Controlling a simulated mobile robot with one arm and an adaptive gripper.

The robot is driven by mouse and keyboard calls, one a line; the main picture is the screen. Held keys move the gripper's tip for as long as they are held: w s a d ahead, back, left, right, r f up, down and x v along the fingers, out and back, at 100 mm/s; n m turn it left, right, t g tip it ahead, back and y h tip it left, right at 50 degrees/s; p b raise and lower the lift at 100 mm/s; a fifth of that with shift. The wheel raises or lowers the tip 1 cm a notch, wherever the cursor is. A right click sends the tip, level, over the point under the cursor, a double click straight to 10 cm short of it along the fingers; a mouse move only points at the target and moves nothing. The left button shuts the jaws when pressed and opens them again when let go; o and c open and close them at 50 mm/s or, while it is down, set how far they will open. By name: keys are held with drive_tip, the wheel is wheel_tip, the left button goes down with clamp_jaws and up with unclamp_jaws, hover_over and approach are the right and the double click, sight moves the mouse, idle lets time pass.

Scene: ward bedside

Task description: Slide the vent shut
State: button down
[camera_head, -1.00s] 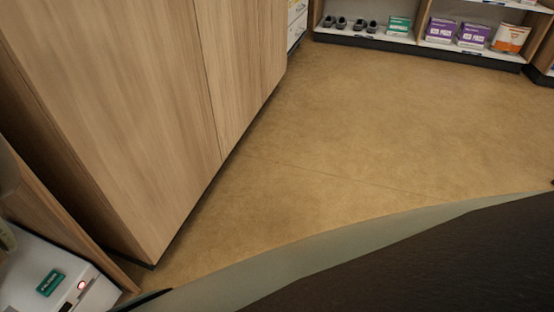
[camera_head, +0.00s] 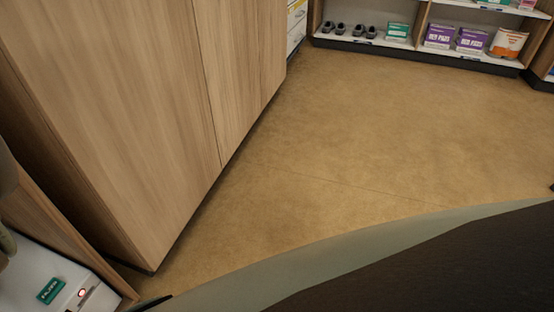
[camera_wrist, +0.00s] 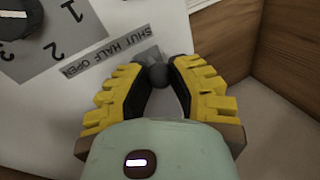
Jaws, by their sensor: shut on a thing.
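My gripper (camera_wrist: 154,78) has yellow ribbed fingers and is shut on a small dark round knob (camera_wrist: 149,74) in the wrist view. The knob is beside a grey strip lettered "SHUT HALF OPEN" (camera_wrist: 105,53), which reads upside down, on a pale panel (camera_wrist: 65,110). The knob's lower part is hidden, and the vent opening cannot be made out. In the head view, a white unit (camera_head: 25,270) with a green label (camera_head: 50,291) and a red light (camera_head: 82,292) is at the lower left. My gripper's fingers cannot be made out there.
A dark dial (camera_wrist: 18,18) with numbers around it is at the wrist view's upper left. A wooden board (camera_wrist: 225,30) stands close to the right of the knob. A tall wooden cabinet (camera_head: 120,110) borders open floor (camera_head: 370,130). A stocked shelf (camera_head: 390,43) stands at the back.

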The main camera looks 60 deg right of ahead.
drive_tip(key=c, duration=0.8)
unclamp_jaws()
drive_tip(key=shift+s+a, duration=0.15)
drive_tip(key=shift+a, duration=0.2)
drive_tip(key=shift+d, duration=0.15)
drive_tip(key=shift+d+r, duration=0.25)
drive_tip(key=shift+r, duration=0.45)
drive_tip(key=shift+w+d+r, duration=0.2)
drive_tip(key=shift+d+r, duration=0.15)
drive_tip(key=shift+r, duration=0.25)
drive_tip(key=v, duration=0.4)
drive_tip(key=shift+d+r, duration=0.1)
drive_tip(key=shift+r, duration=0.25)
